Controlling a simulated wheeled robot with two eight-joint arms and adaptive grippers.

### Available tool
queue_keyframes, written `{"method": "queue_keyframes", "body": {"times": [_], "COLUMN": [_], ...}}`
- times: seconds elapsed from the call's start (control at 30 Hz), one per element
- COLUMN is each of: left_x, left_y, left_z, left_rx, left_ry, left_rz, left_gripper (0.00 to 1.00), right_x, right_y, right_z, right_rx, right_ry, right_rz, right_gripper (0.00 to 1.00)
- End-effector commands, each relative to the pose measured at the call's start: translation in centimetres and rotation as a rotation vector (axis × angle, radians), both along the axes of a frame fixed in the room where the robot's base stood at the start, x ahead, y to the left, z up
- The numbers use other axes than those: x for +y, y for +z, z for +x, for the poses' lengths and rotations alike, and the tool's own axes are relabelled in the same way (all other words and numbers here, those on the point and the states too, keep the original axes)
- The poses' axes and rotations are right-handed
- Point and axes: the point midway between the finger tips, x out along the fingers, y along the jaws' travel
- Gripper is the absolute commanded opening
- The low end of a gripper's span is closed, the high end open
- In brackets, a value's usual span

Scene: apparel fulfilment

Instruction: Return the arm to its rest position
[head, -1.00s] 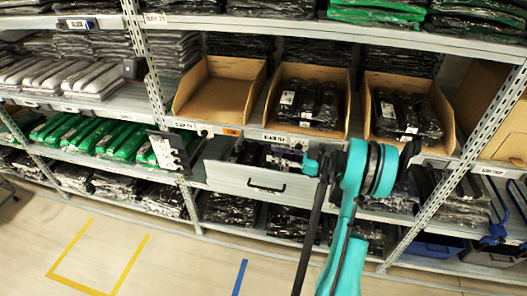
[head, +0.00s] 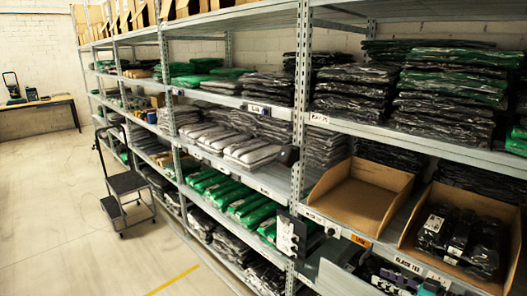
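The rest of the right arm is out of frame. My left gripper is not in view.
A grey drawer (head: 340,280) sticks out of the shelf at the lower right. An empty cardboard bin (head: 362,196) and one with black packs (head: 458,238) stand above it. Stocked shelves run left. A step cart (head: 127,186) stands on open floor.

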Motion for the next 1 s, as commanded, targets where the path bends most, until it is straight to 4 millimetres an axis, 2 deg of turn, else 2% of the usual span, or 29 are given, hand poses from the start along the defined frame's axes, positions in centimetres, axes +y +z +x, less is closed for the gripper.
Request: {"method": "queue_keyframes", "body": {"times": [0.03,0.2,0.27,0.4,0.5,0.63,0.8,1.0], "left_x": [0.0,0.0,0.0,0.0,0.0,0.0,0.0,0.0], "left_y": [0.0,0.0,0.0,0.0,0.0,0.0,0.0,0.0], "left_z": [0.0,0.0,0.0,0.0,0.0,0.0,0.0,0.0], "left_rx": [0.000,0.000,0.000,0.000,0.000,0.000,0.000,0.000], "left_ry": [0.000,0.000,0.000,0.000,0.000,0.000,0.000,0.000], "left_rz": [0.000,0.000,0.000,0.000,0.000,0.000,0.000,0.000], "left_gripper": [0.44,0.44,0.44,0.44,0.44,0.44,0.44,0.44], "right_x": [3.1,10.9,13.3,18.0,20.3,22.3,23.2,23.1], "right_y": [0.7,1.3,1.4,1.3,1.1,0.7,0.1,-0.2], "right_z": [0.2,-1.1,-2.2,-5.8,-8.9,-13.0,-17.2,-19.5], "right_rx": [0.086,0.368,0.450,0.602,0.675,0.718,0.702,0.656], "right_ry": [0.011,-0.028,-0.054,-0.132,-0.202,-0.301,-0.416,-0.490], "right_rz": [-0.001,-0.036,-0.061,-0.132,-0.192,-0.273,-0.357,-0.397], "right_gripper": [0.39,0.39,0.39,0.39,0.39,0.39,0.39,0.39]}}
